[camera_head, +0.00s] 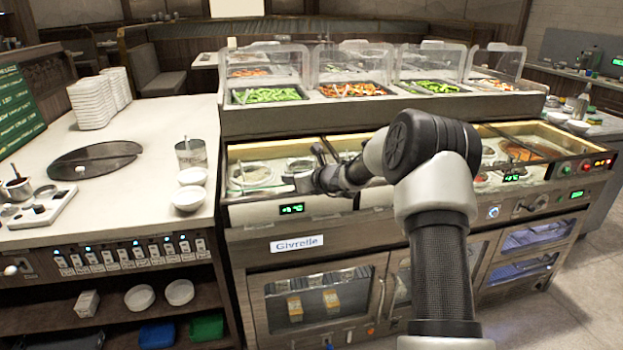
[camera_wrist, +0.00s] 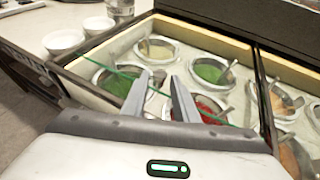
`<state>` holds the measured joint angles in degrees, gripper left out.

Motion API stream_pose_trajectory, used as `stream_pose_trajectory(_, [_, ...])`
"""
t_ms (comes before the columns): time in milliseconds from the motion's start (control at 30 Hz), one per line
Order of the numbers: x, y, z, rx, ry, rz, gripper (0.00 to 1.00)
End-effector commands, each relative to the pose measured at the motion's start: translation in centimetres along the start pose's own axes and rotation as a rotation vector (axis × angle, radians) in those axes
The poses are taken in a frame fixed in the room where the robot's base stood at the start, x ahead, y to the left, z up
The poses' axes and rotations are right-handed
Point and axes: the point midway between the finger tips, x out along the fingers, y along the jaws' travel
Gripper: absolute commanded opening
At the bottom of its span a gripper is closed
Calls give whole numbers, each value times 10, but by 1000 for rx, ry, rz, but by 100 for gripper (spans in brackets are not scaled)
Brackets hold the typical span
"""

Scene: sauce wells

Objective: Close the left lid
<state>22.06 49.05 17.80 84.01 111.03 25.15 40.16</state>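The left sauce well section (camera_head: 236,211) is in the middle of the head view, with its sauces uncovered to sight. In the wrist view a thin green, glass-like edge (camera_wrist: 108,68), probably of the left lid, runs slantwise across the wells. The rest of the lid is too clear to make out. My gripper (camera_head: 322,160) hangs low over this section. In the wrist view its two fingers (camera_wrist: 161,77) stand apart with a gap between them, over the green edge. Whether they touch the edge I cannot tell.
Below the fingers are round wells with green (camera_wrist: 209,70), cream (camera_wrist: 156,48) and red sauce, some with ladles. A raised shelf of vegetable trays (camera_head: 270,95) with clear covers stands behind. White bowls (camera_head: 189,198) and a metal canister (camera_head: 190,154) stand on the left counter.

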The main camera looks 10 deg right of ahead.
Motion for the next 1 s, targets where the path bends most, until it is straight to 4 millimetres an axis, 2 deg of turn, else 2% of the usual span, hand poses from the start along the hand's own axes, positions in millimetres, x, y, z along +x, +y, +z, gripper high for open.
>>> stream_pose_trajectory(300, [-80,-2,2,-2,1,-4,27])
stream_pose_trajectory(500, [-122,-1,1,-1,0,-3,27])
stream_pose_trajectory(700, [-146,-1,0,-1,0,-2,27])
stream_pose_trajectory(1000, [-151,0,0,0,0,0,27])
